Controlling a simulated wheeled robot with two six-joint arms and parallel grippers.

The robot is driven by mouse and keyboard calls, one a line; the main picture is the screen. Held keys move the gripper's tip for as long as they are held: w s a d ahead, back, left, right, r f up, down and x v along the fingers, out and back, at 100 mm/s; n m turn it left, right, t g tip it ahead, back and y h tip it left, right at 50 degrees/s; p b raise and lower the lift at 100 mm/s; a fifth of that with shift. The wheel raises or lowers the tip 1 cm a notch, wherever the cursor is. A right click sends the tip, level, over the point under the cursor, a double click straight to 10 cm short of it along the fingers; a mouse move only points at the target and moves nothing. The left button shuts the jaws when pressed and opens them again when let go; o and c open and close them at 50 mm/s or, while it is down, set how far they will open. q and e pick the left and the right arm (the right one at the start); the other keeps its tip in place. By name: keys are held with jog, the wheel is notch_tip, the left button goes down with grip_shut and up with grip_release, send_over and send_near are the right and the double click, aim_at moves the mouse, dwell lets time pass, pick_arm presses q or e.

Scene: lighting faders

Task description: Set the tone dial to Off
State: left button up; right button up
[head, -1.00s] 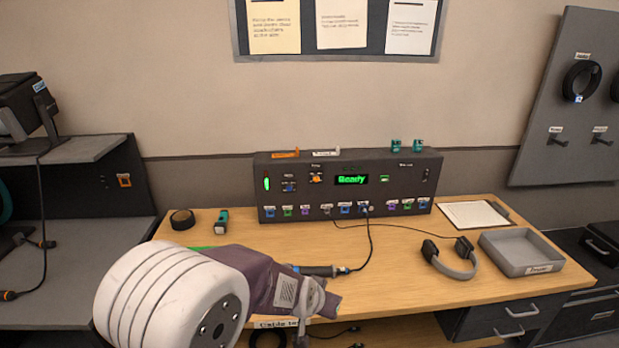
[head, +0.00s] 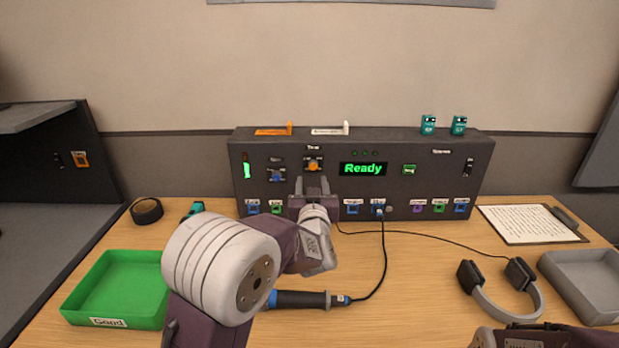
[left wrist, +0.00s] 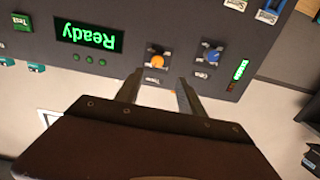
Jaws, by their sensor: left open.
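The dark panel box (head: 400,200) stands at the back of the desk with a green "Ready" display (head: 362,169). An orange dial (head: 313,165) sits left of the display, under a small label that seems to read "Tone". My left gripper (head: 312,184) is open just in front of and below this dial, its fingers pointing at the panel. In the left wrist view, which is upside down, the orange dial (left wrist: 157,61) lies just beyond and between the two fingertips (left wrist: 160,79). Nothing is between the fingers. The dial's setting is too small to read.
A blue dial (head: 277,176) sits beside the orange one. Coloured sockets line the panel's lower edge, with a cable (head: 384,260) plugged in. A green tray (head: 118,290), headphones (head: 500,290) and a clipboard (head: 530,224) lie on the desk. Part of my right arm shows at lower right.

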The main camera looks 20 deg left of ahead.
aim_at(313, 168)
pick_arm(q)
jog(key=p+x, duration=0.4)
jog(key=shift+w+d+r, duration=0.1)
jog(key=shift+w+d, duration=0.1)
jog(key=shift+w, duration=0.05)
jog(key=x, duration=0.4)
jog(key=shift+w+f, duration=0.1)
jog(key=shift+f, duration=0.3)
grip_shut()
pick_arm(e)
notch_tip(313, 168, up, 3)
jog(key=shift+s+r, duration=0.1)
jog(key=shift+s, duration=0.05)
